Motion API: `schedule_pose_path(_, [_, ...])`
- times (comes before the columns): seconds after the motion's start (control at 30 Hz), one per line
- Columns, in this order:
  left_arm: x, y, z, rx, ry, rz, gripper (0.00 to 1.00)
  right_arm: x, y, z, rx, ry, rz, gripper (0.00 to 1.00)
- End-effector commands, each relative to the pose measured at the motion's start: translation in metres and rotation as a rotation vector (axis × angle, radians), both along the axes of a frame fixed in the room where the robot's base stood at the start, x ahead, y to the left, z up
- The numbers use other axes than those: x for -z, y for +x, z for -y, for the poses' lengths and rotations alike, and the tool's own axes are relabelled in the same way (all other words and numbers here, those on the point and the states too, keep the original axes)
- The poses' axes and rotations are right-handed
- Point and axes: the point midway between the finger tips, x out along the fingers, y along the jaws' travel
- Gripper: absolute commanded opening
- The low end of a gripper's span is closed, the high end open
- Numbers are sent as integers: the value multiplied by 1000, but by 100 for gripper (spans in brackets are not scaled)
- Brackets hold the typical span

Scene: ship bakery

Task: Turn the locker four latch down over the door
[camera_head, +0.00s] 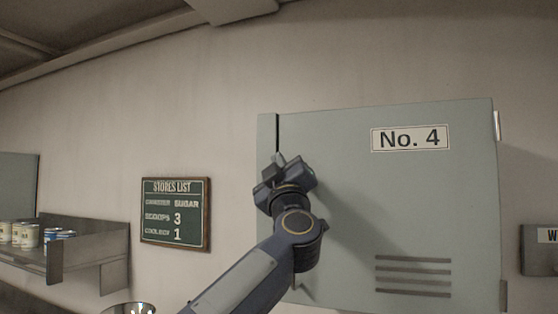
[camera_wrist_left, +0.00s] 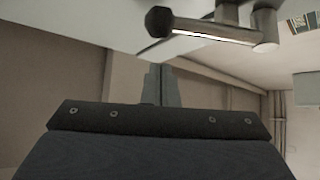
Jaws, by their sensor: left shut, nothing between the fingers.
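The No. 4 locker (camera_head: 345,135) is a pale grey-green box on the wall, and its door looks closed. My left gripper (camera_head: 279,160) is in front of the door's left edge, its arm coming up from below. In the left wrist view its fingers (camera_wrist_left: 161,85) are shut together and empty. The latch (camera_wrist_left: 210,29) shows there as a metal bar with a dark knob at one end and a round pivot at the other. The fingertips look apart from the bar. In the head view the latch is not distinguishable, probably hidden behind my gripper. My right gripper is not in view.
A green stores list board (camera_head: 176,214) hangs on the wall to the left. A metal shelf (camera_head: 95,250) with several cans (camera_head: 25,235) is at the far left. A grey box with a white label (camera_head: 538,250) is at the right edge. Bare wall lies between board and locker.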

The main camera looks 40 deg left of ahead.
Motion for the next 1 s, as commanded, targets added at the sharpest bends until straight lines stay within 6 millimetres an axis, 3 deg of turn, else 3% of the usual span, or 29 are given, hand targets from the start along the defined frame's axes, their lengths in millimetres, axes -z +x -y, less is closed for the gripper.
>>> schedule_pose_path(0.03, [11, 7, 4, 3, 0, -6, 0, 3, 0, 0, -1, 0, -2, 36])
schedule_pose_path(0.23, [22, 15, 10, 2, 1, -3, 0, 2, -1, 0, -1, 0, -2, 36])
schedule_pose_path(0.67, [25, 17, 11, 2, 4, -3, 0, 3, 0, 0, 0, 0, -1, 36])
schedule_pose_path(1.0, [31, 16, 11, 1, 116, -39, 0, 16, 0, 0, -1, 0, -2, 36])
